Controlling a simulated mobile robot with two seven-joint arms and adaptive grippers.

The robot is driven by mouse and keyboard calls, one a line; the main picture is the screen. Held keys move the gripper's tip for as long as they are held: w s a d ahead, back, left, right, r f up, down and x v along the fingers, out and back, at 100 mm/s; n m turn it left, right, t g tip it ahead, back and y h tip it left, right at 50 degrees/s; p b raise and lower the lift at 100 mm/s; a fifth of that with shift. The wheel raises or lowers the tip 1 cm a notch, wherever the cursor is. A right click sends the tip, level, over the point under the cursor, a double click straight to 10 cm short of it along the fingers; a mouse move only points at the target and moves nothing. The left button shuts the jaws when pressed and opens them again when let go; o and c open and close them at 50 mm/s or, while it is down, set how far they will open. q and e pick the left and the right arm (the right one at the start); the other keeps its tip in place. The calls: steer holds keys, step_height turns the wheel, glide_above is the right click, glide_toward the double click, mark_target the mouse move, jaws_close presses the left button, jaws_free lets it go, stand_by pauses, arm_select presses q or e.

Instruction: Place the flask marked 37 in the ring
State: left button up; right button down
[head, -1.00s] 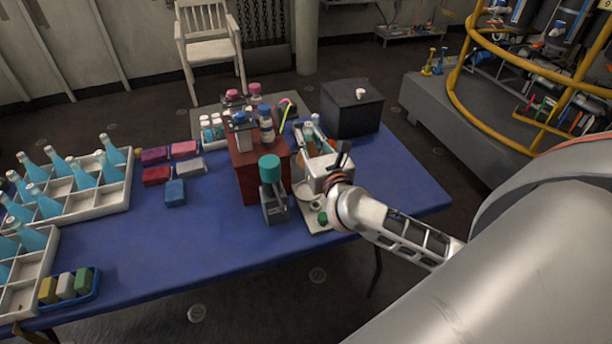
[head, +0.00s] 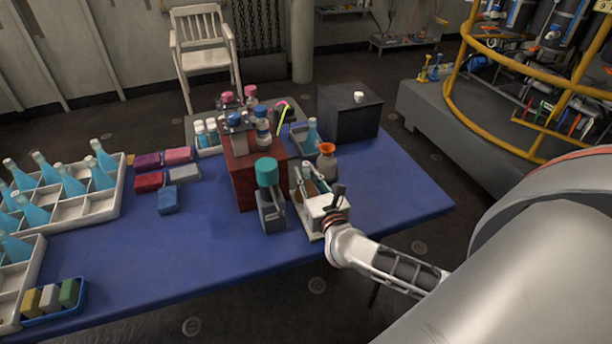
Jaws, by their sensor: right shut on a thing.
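My right gripper (head: 309,184) is seen from behind, over a pale board (head: 312,233) near the table's front edge. It is shut on a flask with a pale, bluish neck (head: 307,170); the flask's lower part is mostly hidden by the gripper. Another pale blue flask (head: 312,133) stands in a grey tray behind. A greyish flask with an orange top (head: 327,160) stands just behind the gripper. I cannot read the number 37 on any flask. The ring is not clearly visible; the gripper covers most of the board. My left gripper is out of view.
A red-brown box (head: 245,180) bearing several bottles and a grey, teal-topped device (head: 270,208) stand close left of the gripper. A black box (head: 350,115) stands behind. White crates of blue bottles (head: 95,207) are far left. The blue table's right part (head: 400,190) is clear.

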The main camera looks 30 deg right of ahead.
steer(key=c, duration=1.8)
jaws_free()
steer(key=shift+f, duration=0.15)
steer(key=shift+c, duration=0.2)
steer(key=shift+s+r, duration=0.1)
steer(key=shift+r, duration=0.15)
steer(key=v, duration=1)
steer(key=shift+s+a+f, duration=0.1)
steer(key=shift+s+f, duration=0.05)
steer(key=shift+b+v, duration=0.3)
steer(key=shift+v, duration=0.5)
